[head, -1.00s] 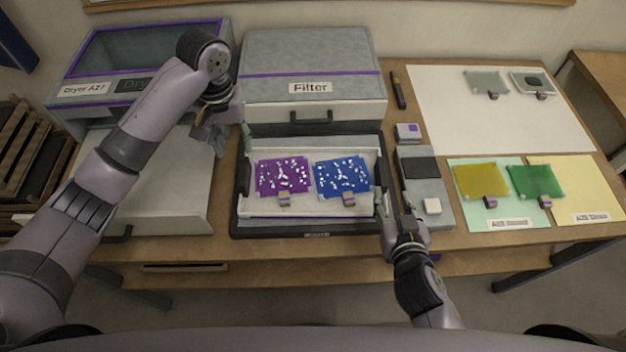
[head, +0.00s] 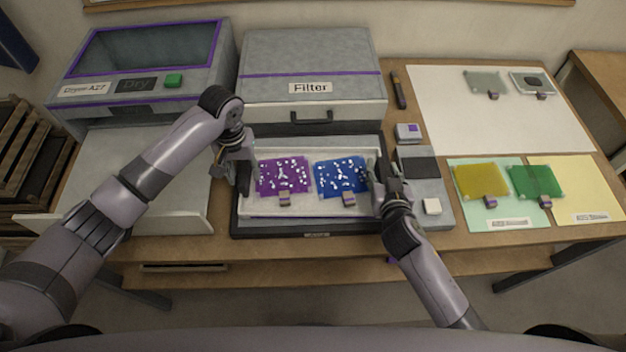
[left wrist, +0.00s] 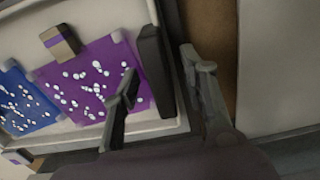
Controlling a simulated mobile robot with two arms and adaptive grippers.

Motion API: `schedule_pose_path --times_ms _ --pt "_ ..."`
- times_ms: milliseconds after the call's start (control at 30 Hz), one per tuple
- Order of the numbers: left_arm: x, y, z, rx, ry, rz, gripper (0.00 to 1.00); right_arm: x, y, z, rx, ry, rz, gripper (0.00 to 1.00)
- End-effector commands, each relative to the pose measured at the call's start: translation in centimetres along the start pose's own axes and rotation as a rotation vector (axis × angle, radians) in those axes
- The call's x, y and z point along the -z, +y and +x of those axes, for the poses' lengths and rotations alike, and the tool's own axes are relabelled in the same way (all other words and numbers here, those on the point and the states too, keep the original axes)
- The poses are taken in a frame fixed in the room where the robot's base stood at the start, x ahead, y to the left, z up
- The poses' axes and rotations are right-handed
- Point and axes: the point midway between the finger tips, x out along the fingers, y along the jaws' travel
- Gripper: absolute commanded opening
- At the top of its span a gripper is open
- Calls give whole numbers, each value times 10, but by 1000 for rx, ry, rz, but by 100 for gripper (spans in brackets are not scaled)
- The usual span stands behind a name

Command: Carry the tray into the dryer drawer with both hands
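The white tray (head: 310,207) sits in the pulled-out drawer of the filter box and holds a purple piece (head: 283,176) and a blue piece (head: 342,177), both white-speckled. My left gripper (head: 243,178) is at the tray's left end. In the left wrist view its fingers (left wrist: 160,95) stand apart, on either side of the tray's dark end handle (left wrist: 155,70). My right gripper (head: 378,178) is at the tray's right end; its arm hides that handle, and its finger gap is unclear. The dryer (head: 165,55) is at the left, its drawer (head: 165,185) pulled out and empty.
The filter box (head: 310,65) stands behind the tray. A grey device (head: 425,170) is close to the right gripper. Yellow and green pieces on coloured mats (head: 555,165) lie at the right. The table's front edge is close below the drawers.

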Motion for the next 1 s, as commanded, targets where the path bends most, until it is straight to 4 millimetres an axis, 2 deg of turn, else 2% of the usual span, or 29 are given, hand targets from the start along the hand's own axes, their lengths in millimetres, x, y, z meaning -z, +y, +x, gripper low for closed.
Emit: schedule_pose_path --times_ms 67,667,1000 --pt "0 0 0 0 0 0 39 0 0 0 0 0 0 39" --pt "0 0 0 0 0 0 0 0 0 0 0 0 0 0" --pt "0 0 -1 0 0 0 0 0 0 0 0 0 0 0"
